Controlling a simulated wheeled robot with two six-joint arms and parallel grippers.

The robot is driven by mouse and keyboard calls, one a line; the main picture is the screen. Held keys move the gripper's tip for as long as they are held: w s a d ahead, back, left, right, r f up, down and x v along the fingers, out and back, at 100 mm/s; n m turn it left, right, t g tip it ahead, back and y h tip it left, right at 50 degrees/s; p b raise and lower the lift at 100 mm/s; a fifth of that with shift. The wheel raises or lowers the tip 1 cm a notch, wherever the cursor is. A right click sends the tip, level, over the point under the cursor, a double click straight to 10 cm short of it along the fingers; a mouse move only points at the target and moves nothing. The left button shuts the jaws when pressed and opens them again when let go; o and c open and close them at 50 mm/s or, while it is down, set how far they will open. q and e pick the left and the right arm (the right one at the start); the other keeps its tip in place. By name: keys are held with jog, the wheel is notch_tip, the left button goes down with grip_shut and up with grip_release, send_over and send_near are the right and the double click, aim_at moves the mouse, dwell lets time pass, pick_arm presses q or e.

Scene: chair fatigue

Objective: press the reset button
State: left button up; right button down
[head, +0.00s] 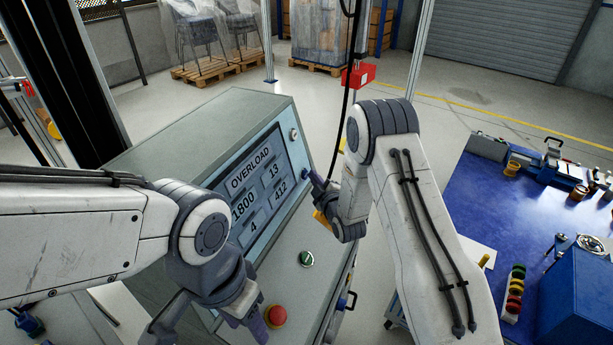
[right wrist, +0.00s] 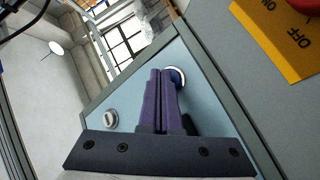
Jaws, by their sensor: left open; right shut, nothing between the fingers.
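The grey console (head: 215,125) has a light blue panel with a screen (head: 255,185) that reads OVERLOAD, 1800, 13, 4 and 412. In the right wrist view a blue round button (right wrist: 179,76) with a pale ring sits on the panel. I see no label on it. My right gripper (head: 314,181) is shut and empty, at the panel right of the screen. Its purple fingertips (right wrist: 160,74) partly cover the blue button; I cannot tell whether they touch it. My left gripper (head: 248,322) is open, low in front of the console, beside a red mushroom button (head: 275,316).
A green knob (head: 306,258) sits on the console's lower ledge. A key switch (right wrist: 110,118) is on the panel. A blue workbench (head: 455,185) with tools stands at the right; open floor lies behind.

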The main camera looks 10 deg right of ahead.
jog(key=shift+w+a+f+b, duration=0.1)
jog(key=shift+w+a+b, duration=0.1)
jog(key=shift+a+b, duration=0.1)
dwell(0.5)
dwell(0.4)
jog(key=shift+s+d+r, duration=0.2)
jog(key=shift+s+d, duration=0.25)
jog(key=shift+d, duration=0.15)
jog(key=s+d, duration=0.1)
jog(key=d, duration=0.1)
jog(key=s+d+r, duration=0.1)
jog(key=d, duration=0.1)
jog(key=shift+s+r, duration=0.1)
jog(key=shift+s, duration=0.25)
dwell(0.6)
